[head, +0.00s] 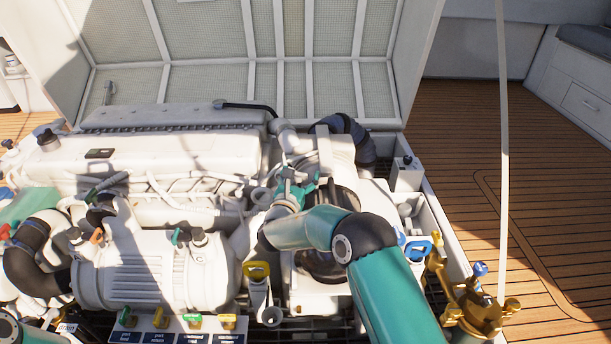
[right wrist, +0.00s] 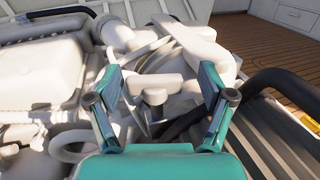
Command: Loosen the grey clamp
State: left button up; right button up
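My right gripper (head: 297,188) is over the engine, right of the middle, with its teal arm coming from the lower right. In the right wrist view the right gripper (right wrist: 161,78) is open, its two teal fingers wide apart. In the head view my right gripper and arm hide this spot. My left gripper is not visible; a teal part of mine shows at the lower left corner.
White pipes and a black hose (head: 357,140) crowd the gripper. A yellow handle (head: 256,270), a blue handle (head: 418,248) and a brass fitting (head: 480,310) stand nearer. The raised hatch lid (head: 235,62) is behind. The wooden deck (head: 530,200) at right is clear.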

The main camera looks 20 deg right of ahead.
jog(key=shift+a, duration=0.1)
jog(key=shift+a, duration=0.1)
jog(key=shift+s+a, duration=0.15)
jog(key=shift+s, duration=0.05)
jog(key=v, duration=1.1)
jog(key=shift+s, duration=0.25)
